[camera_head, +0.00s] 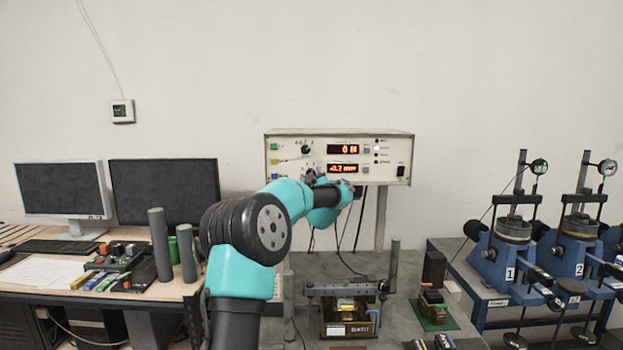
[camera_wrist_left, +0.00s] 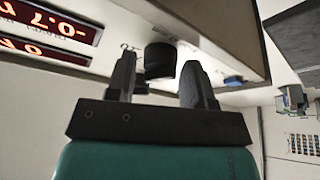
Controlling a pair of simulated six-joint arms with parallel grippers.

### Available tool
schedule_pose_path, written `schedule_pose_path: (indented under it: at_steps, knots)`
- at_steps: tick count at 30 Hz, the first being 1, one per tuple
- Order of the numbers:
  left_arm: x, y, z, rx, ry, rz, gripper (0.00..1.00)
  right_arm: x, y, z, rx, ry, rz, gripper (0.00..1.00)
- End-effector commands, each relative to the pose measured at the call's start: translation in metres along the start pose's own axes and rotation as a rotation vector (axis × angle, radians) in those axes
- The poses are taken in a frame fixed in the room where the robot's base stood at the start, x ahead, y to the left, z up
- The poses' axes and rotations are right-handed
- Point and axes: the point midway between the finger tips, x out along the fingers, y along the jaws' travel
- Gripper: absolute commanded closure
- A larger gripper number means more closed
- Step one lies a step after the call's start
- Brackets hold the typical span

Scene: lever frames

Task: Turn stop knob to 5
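The control box (camera_head: 385,172) stands at the wall with two red lit displays. Its upper left face has a small black knob (camera_head: 306,149). My left gripper (camera_head: 317,179) is at the box's lower left front, below that knob, and hides part of the face. In the left wrist view my left gripper (camera_wrist_left: 160,66) is open, with a black round knob (camera_wrist_left: 160,60) between or just beyond its fingertips. Narrow gaps show at both sides, so it is not clamped. I cannot read the knob's pointer or setting, nor tell from a label which knob is stop. My right gripper is not in view.
The wrist view shows a red display (camera_wrist_left: 52,24) and a blue part (camera_wrist_left: 233,80) on the panel. A bench below holds a small brass device (camera_head: 345,318). Blue test machines (camera_head: 500,258) stand right; monitors (camera_head: 165,190) stand left.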

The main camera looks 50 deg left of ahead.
Motion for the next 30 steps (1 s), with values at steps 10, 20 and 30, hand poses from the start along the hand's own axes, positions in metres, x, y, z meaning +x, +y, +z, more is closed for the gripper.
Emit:
schedule_pose_path:
  at_steps: [10,20,30]
  knots:
    - [-0.0001,0.0001,-0.0001,0.000,0.000,0.000,0.86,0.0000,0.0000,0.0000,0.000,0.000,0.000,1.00]
    - [-0.0001,0.0005,-0.0001,-0.024,0.001,-0.009,0.89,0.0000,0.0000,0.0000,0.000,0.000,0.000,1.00]
    - [-0.0001,0.0021,-0.0001,-0.178,0.001,-0.072,0.89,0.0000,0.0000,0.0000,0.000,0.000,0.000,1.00]
